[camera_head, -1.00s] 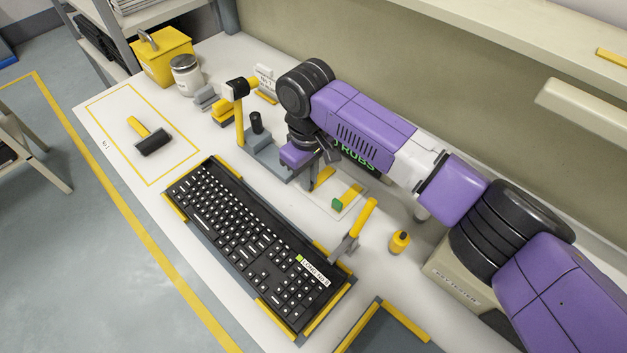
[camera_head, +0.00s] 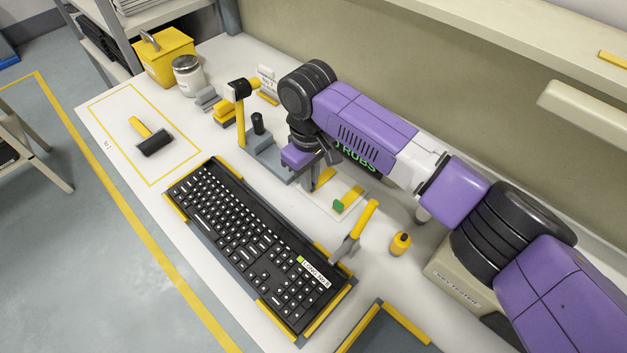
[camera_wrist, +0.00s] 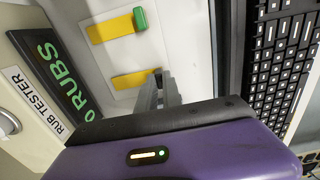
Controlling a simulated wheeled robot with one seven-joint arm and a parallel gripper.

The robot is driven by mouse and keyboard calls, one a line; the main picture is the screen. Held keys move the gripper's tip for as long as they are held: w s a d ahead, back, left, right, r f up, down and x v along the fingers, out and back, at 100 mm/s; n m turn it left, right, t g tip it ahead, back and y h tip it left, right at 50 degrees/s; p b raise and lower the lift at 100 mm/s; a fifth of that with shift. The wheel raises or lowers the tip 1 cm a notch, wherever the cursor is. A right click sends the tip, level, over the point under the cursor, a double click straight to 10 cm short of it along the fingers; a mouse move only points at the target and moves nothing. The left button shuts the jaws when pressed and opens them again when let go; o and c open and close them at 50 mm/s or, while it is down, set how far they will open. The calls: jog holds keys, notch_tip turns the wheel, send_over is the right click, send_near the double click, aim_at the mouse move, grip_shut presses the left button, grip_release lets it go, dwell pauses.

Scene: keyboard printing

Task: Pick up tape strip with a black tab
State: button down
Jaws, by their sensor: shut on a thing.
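The yellow tape strip (camera_wrist: 132,80) with a dark tab at its right end lies flat on a pale plate in the wrist view. My gripper (camera_wrist: 158,84) points down at that end and is shut on the tab, which the fingers mostly hide. In the head view my gripper (camera_head: 314,182) stands over the plate (camera_head: 336,208), with part of the strip (camera_head: 326,176) showing beside the fingers. A second yellow strip (camera_wrist: 110,28) with a green tab (camera_wrist: 140,19) lies parallel on the same plate, apart from my gripper.
A black keyboard (camera_head: 245,240) lies in front of the plate. A yellow-handled tool (camera_head: 364,220) stands close on the right, with a small yellow bottle (camera_head: 400,243) beyond. The rub tester sign (camera_wrist: 55,75) is behind. A grey stand (camera_head: 266,160) is left of my gripper.

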jog(key=shift+r, duration=0.15)
notch_tip(320, 180, up, 20)
dwell(0.4)
jog(key=shift+f, duration=0.2)
dwell(1.7)
